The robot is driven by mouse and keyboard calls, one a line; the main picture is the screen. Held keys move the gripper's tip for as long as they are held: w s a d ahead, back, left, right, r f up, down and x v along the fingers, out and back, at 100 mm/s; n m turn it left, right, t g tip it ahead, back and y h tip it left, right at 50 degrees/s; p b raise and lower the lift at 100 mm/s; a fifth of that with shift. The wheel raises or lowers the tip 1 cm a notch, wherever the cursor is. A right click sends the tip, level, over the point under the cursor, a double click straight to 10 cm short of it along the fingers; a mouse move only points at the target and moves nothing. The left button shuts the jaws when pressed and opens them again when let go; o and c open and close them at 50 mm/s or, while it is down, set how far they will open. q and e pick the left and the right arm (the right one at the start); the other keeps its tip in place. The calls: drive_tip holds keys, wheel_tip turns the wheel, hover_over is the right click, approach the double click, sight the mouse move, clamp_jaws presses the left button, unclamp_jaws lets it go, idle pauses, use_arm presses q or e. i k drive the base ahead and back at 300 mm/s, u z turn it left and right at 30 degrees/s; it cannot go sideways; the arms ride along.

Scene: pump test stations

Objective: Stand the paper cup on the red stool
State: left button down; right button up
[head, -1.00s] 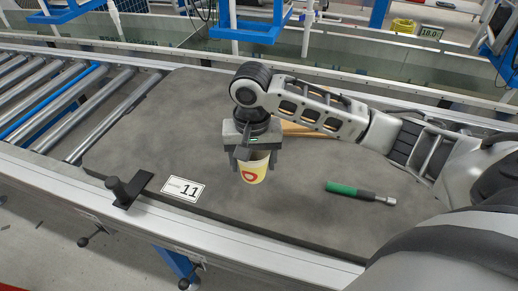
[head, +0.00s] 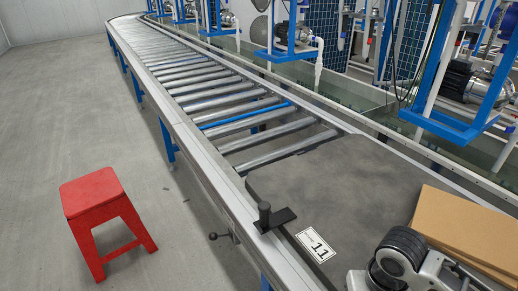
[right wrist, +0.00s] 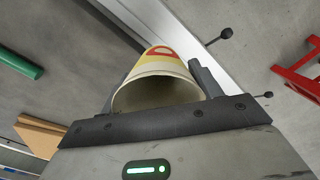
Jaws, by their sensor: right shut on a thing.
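The red stool (head: 90,194) stands on the grey floor at the left of the head view, its seat empty. Part of it also shows at the right edge of the right wrist view (right wrist: 303,78). The paper cup (right wrist: 160,65), cream and yellow with a red mark, is held in my right gripper (right wrist: 155,84), between its two fingers. The cup's open mouth faces the wrist camera. The cup and the right gripper's fingers are out of the head view; only part of my right arm shows at bottom right. My left gripper is not in view.
A roller conveyor (head: 215,92) with a dark mat (head: 330,185) stands right of the stool. Cardboard (head: 468,228) lies on the mat. A green-handled tool (right wrist: 18,60) shows in the wrist view. The floor around the stool is clear.

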sight(103, 190)
drive_tip(key=u, duration=0.15)
drive_tip(key=k, duration=0.4)
drive_tip(key=u, duration=1.7)
drive_tip(key=i, duration=1.85)
drive_tip(key=z, duration=0.35)
drive_tip(key=i, duration=1.15)
drive_tip(key=z, duration=0.2)
